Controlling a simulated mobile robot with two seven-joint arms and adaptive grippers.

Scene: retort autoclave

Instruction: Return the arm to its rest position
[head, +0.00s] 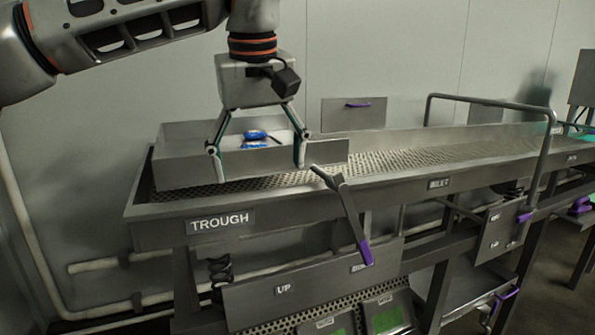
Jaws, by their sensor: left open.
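My left arm (150,25) comes in from the upper left. Its gripper (258,164) points down over the left part of the trough, with its two fingers spread wide and nothing between the tips. A grey metal box (190,162) stands in the trough behind the fingers. A small blue item (256,135) shows beyond the gripper, framed between its fingers, at the box; I cannot tell what it is. My right gripper does not show.
The long metal trough (160,236) with a perforated bed runs to the right. A lever with a purple grip (364,252) stands at its front, close to the right finger. A bent rail (490,101) rises at the right. Pipes run along the wall at the left.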

